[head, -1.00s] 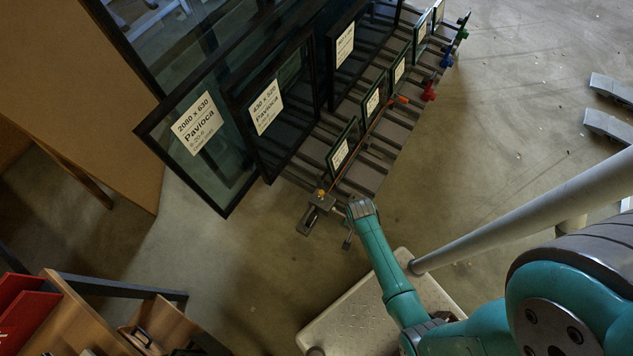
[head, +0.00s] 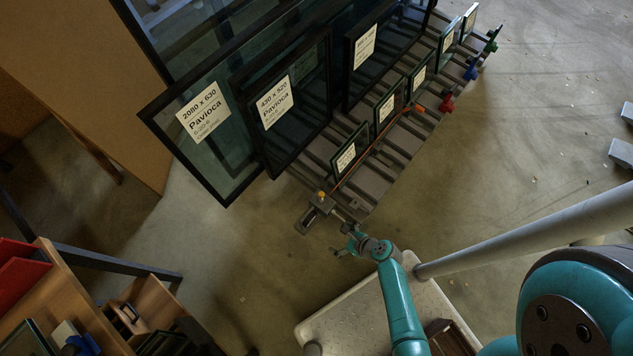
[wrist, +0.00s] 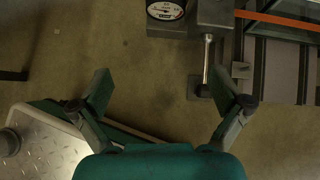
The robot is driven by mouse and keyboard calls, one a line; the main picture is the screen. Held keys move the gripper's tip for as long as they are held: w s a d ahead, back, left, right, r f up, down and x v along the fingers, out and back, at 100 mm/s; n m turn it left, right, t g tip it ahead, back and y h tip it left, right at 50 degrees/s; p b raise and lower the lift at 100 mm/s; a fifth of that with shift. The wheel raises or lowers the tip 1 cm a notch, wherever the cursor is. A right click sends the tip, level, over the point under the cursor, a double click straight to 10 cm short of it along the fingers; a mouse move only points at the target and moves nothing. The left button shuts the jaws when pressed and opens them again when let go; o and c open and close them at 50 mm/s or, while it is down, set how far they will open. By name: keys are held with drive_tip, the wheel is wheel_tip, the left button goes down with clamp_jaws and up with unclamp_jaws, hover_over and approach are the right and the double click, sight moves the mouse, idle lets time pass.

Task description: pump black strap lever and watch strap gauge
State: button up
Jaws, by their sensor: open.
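The strap gauge (wrist: 165,9) is a round white dial at the top edge of the wrist view; its top is cut off and I cannot read the needle. Right of it is a grey block (wrist: 214,13). A thin rod, seemingly the strap lever (wrist: 207,62), runs down from the block; it looks metallic grey here. In the head view this strap unit (head: 318,206) sits at the rack's near end, its dial too small to read. My gripper (wrist: 160,90) is open and empty, its right finger beside the rod's lower end. It also shows in the head view (head: 343,246), just below the unit.
An orange strap (head: 372,150) runs along the slatted rack (head: 395,160) past several small labelled glass panes. Large framed panes (head: 205,120) lean behind. A speckled pale platform (head: 350,320) lies below my arm. A wooden shelf (head: 150,305) stands lower left. Open floor (head: 520,150) lies to the right.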

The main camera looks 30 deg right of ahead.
drive_tip(key=w+a+f+m, duration=0.1)
drive_tip(key=w+f, duration=0.5)
drive_tip(key=shift+w+a+f+m+t, duration=0.25)
drive_tip(key=shift+a+f+m+t, duration=0.05)
drive_tip(key=shift+a+f, duration=0.1)
drive_tip(key=shift+s+r, duration=0.1)
idle(0.8)
drive_tip(key=v, duration=0.9)
drive_tip(key=shift+s+r, duration=0.25)
drive_tip(key=shift+r, duration=0.05)
